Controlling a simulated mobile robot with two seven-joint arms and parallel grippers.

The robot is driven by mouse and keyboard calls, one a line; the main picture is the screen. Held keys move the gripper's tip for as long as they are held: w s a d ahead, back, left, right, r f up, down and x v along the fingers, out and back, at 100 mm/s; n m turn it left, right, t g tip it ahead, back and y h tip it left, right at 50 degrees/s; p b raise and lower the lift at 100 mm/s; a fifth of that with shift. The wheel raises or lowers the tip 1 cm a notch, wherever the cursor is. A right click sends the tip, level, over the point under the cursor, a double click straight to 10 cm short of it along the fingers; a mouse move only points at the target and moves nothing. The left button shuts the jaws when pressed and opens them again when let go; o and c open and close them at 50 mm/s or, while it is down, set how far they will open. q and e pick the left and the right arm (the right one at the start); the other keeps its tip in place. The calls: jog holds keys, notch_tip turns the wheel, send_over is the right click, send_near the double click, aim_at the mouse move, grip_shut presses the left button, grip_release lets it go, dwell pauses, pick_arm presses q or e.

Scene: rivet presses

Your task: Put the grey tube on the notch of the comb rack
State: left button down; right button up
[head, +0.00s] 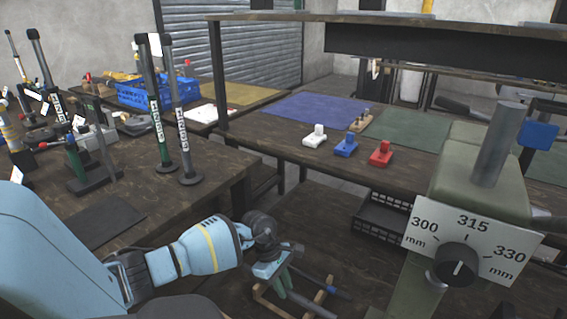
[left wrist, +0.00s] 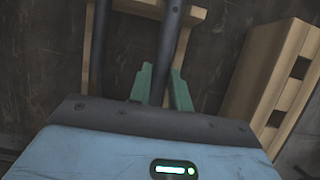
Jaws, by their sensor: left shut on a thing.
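My left gripper (head: 284,276) reaches down at the bottom centre of the head view. In the left wrist view its green fingers (left wrist: 161,92) are shut on a dark grey tube (left wrist: 169,40), which runs away from the fingers toward the top edge. A pale wooden comb rack (left wrist: 268,85) with square notches stands to the right of the fingers, apart from the tube there. Wooden rack parts also show around the gripper in the head view (head: 326,291). The gripper hides part of the rack. My right gripper is not in view.
Another dark bar (left wrist: 99,50) lies left of the held tube. A press with a dial plate (head: 472,240) stands at the right. White, blue and red blocks (head: 345,146) sit on the far bench. Standing tubes (head: 182,130) are on the left bench.

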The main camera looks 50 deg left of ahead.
pick_arm(q)
jog(key=shift+f, duration=0.4)
jog(key=shift+f, duration=0.1)
jog(key=c, duration=1.3)
grip_release()
